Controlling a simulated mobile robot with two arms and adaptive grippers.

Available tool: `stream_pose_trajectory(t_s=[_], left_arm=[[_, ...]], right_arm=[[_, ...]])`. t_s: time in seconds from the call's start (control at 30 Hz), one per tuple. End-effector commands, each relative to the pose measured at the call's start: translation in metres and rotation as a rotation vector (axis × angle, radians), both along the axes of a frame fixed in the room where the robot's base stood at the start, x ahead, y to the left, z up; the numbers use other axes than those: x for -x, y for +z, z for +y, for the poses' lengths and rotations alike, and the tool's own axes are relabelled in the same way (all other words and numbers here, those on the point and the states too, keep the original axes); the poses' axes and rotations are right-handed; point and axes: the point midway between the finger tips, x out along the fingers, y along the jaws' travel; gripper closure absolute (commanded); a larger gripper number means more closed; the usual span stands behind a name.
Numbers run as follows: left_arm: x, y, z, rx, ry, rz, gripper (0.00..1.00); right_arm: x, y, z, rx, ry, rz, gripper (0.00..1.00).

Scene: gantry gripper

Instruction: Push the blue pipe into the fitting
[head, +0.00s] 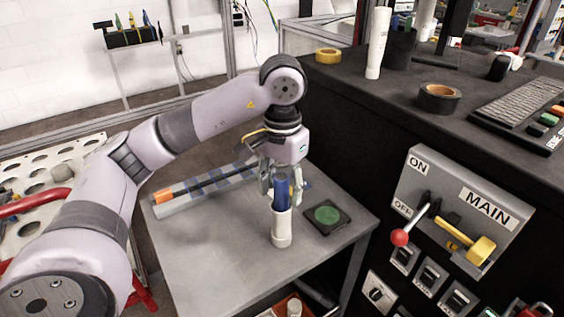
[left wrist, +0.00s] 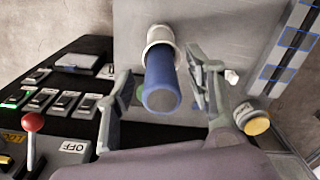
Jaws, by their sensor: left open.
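The blue pipe (head: 282,194) stands upright, with its lower end in the mouth of the white fitting (head: 281,230) on the grey table. In the left wrist view the blue pipe (left wrist: 162,88) points toward the camera, with the rim of the white fitting (left wrist: 160,36) behind it. How deep it sits is hidden. My left gripper (head: 281,188) is above the fitting, pointing down, its fingers open on either side of the pipe's upper part. The wrist view shows a gap between each finger of the left gripper (left wrist: 159,72) and the pipe. My right gripper is not in view.
A black square pad with a green disc (head: 327,215) lies right of the fitting. A grey rack with blue marks (head: 178,203) and a dark rod lies at the table's back left. A black console with a MAIN switch panel (head: 438,187) rises at the right. The table's front left (head: 215,270) is clear.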

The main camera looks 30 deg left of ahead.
Motion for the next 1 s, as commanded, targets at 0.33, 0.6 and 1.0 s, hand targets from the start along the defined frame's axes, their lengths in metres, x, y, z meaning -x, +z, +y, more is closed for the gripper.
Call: stream_pose_trajectory(t_s=[0.33, 0.6, 1.0], left_arm=[[-0.001, 0.059, 0.0, -0.001, 0.0, -0.006, 0.51], [-0.001, 0.087, -0.001, -0.001, -0.001, -0.003, 0.51], [0.0, 0.093, -0.001, 0.0, -0.001, 0.0, 0.51]], right_arm=[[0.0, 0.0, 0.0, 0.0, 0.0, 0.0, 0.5], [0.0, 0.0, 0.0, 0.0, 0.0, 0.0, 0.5], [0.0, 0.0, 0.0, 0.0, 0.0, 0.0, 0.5]])
